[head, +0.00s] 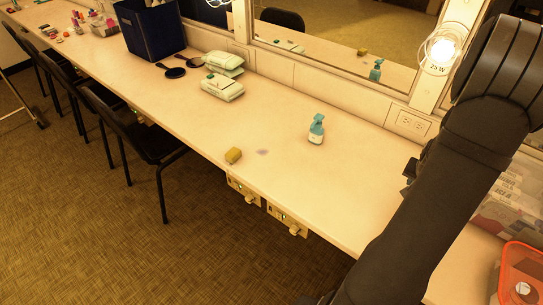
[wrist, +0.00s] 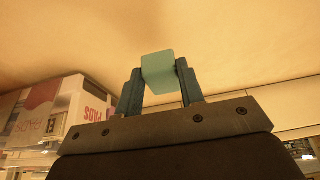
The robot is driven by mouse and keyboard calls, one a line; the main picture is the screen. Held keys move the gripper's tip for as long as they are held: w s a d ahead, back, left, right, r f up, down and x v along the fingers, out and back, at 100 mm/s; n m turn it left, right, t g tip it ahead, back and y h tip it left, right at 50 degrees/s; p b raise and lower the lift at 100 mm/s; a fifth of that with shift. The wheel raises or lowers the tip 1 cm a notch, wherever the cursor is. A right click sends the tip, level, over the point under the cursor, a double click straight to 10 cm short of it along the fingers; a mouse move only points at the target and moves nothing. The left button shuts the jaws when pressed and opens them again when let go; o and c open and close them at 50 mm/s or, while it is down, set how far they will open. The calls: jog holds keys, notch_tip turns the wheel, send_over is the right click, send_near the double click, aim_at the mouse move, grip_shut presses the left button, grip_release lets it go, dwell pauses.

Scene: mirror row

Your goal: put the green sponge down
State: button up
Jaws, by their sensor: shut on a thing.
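The green sponge (wrist: 160,78) is a small pale teal block in the wrist view. It is held between the two dark fingertips of my gripper (wrist: 157,70), and its far end sticks out past them. In the head view the sponge is hidden behind my arm, with only a dark bit of the hand showing at the arm's left edge, over the right part of the counter. The counter (head: 280,175) is long and pale. I cannot tell how far the sponge is above the counter.
A yellow sponge (head: 233,156) lies near the counter's front edge, beside a faint stain (head: 262,152). A teal spray bottle (head: 316,130) stands to the right. Wipe packs (head: 222,88) lie farther left. A printed box (wrist: 65,115) and an orange-rimmed container (head: 522,270) are at right.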

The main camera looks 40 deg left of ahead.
jog(key=w+a+r+n+y, duration=0.1)
jog(key=w+a+n, duration=0.3)
jog(key=a, duration=0.8)
jog(key=w+a+r+n+y, duration=0.1)
jog(key=w+a+n+y, duration=0.15)
jog(key=w+a, duration=0.65)
jog(key=s+a+r+n+g, duration=0.1)
jog(key=a+n, duration=0.1)
jog(key=a, duration=0.8)
jog(key=s+a+r+n, duration=0.1)
jog(key=s+a+r, duration=0.1)
jog(key=a, duration=0.8)
jog(key=s+a+m+h, duration=0.2)
jog(key=s+a+m, duration=0.3)
jog(key=s+a, duration=0.65)
jog(key=shift+t, duration=0.4)
jog(key=f, duration=0.6)
jog(key=s+f, duration=0.1)
jog(key=f, duration=0.2)
jog(key=shift+d+f, duration=0.15)
jog(key=shift+f, duration=0.15)
jog(key=shift+f, duration=0.15)
jog(key=o, duration=1)
jog(key=shift+c, duration=0.2)
